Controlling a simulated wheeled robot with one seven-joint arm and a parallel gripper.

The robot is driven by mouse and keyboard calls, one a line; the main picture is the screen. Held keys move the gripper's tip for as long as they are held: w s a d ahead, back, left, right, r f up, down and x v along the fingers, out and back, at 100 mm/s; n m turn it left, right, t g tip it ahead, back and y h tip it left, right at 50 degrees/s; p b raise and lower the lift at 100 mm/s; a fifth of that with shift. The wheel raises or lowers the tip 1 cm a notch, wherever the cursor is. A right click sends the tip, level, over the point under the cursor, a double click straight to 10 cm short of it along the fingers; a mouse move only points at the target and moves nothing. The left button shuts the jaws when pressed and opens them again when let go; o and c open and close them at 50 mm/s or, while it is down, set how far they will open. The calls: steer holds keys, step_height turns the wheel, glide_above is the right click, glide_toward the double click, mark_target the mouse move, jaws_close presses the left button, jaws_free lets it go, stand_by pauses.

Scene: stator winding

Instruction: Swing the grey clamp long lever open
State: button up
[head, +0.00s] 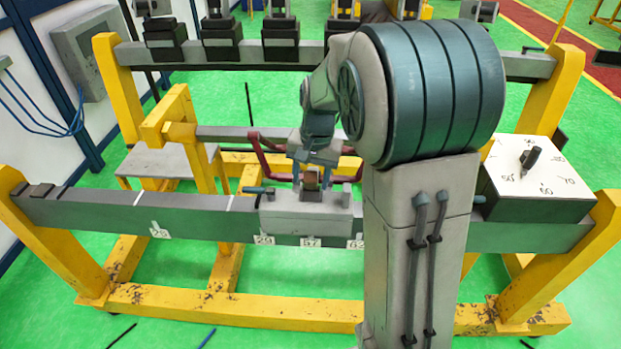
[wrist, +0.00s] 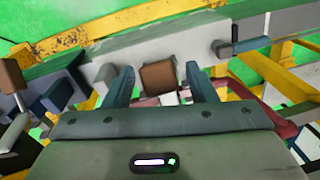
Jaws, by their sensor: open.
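The grey clamp (head: 305,213) sits on the front beam, in the middle of the head view. A brown block (wrist: 158,77) lies between the two fingers of my gripper (wrist: 161,82) in the wrist view, with a gap on each side. I cannot tell whether this block is the end of the long lever. In the head view my gripper (head: 311,166) points down over the clamp, and the brown block (head: 312,181) shows just under it. My gripper is open. A short dark handle (head: 261,190) sticks out left of the clamp. My arm hides part of the clamp's right side.
A red bent bar (head: 262,160) runs close behind the clamp and my gripper. The front beam (head: 190,218) extends left, with number labels. A white-topped box (head: 535,176) stands at right. Yellow frame posts (head: 125,90) stand around. Another brown block (wrist: 14,76) is at left in the wrist view.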

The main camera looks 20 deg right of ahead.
steer(key=shift+f, duration=0.6)
jaws_close()
steer(key=shift+a, duration=0.15)
